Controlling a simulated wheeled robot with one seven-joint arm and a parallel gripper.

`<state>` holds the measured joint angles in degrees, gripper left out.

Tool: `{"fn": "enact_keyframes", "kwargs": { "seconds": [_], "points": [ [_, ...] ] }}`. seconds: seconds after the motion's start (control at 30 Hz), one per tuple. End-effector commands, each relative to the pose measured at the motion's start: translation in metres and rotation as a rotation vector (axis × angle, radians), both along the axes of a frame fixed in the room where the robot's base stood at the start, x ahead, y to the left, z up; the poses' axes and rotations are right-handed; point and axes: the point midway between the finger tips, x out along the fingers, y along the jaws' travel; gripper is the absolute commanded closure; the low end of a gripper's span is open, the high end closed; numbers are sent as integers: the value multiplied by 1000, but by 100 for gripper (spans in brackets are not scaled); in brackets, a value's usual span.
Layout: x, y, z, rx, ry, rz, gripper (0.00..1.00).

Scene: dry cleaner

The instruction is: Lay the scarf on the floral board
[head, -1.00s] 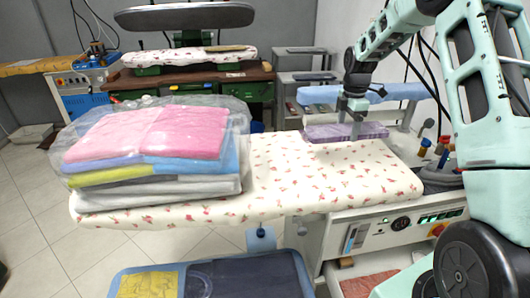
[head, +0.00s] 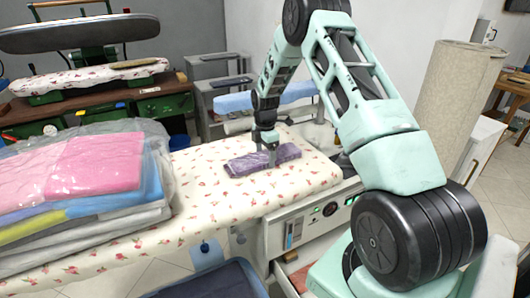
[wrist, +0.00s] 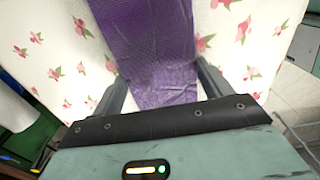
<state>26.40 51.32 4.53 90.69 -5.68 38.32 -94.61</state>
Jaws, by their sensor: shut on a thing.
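The scarf (head: 250,164) is a folded purple strip over the right part of the floral board (head: 215,195), a long padded surface with pink and red flowers on white. My gripper (head: 272,155) points down, with its fingers shut on the scarf near its right end. In the wrist view the scarf (wrist: 152,45) runs between the fingers (wrist: 165,85), with the floral cloth on both sides. The scarf looks level and at or just above the cloth; I cannot tell whether it touches.
A plastic-wrapped stack of folded laundry (head: 85,180) covers the board's left part. A control panel (head: 310,220) sits below the board's right end. A light blue padded board (head: 265,97) stands behind. A beige roll (head: 450,110) stands at the right. The board's middle is bare.

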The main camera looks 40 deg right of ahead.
Motion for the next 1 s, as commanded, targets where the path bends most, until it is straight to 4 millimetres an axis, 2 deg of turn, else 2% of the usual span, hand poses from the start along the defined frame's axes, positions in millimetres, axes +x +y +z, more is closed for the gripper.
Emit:
{"fn": "enact_keyframes", "kwargs": {
  "seconds": [0.33, 0.37, 0.4, 0.43, 0.67, 0.8, 0.87, 1.0],
  "points": [
    [1, 0, -4, 0, -2, 0, 47],
    [1, 0, -3, 0, -2, 0, 14],
    [1, 0, -3, 0, -2, 0, 3],
    [1, 0, -3, -1, -2, -1, 1],
    [1, 0, -2, -1, -2, -1, 1],
    [1, -1, 5, -1, -4, -1, 1],
    [1, -1, 12, -2, -6, -1, 1],
    [1, -1, 39, -3, -7, -2, 1]
  ]
}}
